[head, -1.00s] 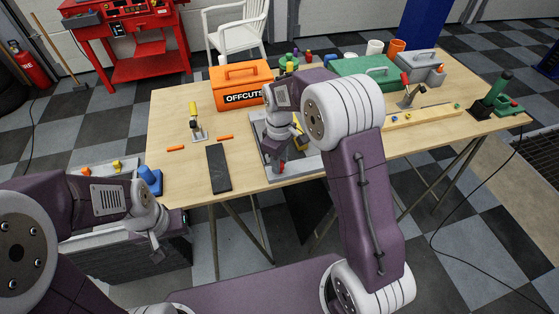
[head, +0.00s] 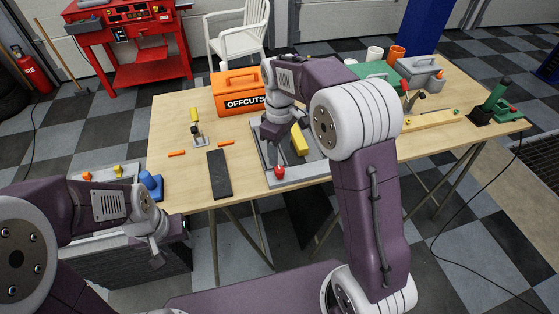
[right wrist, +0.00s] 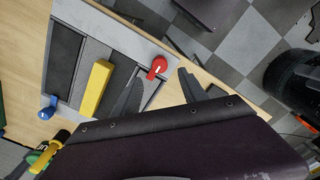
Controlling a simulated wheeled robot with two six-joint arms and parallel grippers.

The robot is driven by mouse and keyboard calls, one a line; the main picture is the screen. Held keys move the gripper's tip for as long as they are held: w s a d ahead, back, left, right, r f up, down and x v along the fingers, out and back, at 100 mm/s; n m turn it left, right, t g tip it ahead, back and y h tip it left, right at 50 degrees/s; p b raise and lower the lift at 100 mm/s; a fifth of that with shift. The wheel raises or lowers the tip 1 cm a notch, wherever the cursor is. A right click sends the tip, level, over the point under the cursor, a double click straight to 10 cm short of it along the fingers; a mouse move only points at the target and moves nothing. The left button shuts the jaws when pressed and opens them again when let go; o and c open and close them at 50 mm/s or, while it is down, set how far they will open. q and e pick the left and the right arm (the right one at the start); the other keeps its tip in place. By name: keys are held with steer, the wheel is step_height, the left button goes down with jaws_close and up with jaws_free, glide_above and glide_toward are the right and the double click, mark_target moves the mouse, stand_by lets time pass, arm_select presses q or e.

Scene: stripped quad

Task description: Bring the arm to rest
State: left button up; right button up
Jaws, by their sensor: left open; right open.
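My right gripper (head: 272,137) is open over the left part of a grey tray-like fixture (head: 313,170) on the workbench, with nothing between its fingers. In the right wrist view its two dark fingers (right wrist: 160,92) are spread apart, and a red knob (right wrist: 157,67) shows just beyond them. The red knob also shows in the head view (head: 279,172) at the fixture's front left corner, below the gripper. A yellow bar (head: 299,140) lies in the fixture. My left gripper (head: 158,248) is open and empty, low in front of the bench's left end.
An orange OFFCUTS box (head: 240,90) stands at the back. A green vise-like tool (head: 497,100) stands at the far right.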

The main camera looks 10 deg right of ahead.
steer(key=shift+r, duration=0.65)
steer(key=s+d+f+m, duration=0.2)
steer(key=s+f+m, duration=0.2)
steer(key=s, duration=0.4)
steer(key=s+d+f+m+t, duration=0.1)
steer(key=s+d+f+m, duration=0.2)
steer(key=s, duration=0.6)
step_height(320, 180, down, 2)
steer(key=m, duration=0.2)
steer(key=shift+s+m, duration=0.15)
steer(key=shift+m, duration=0.15)
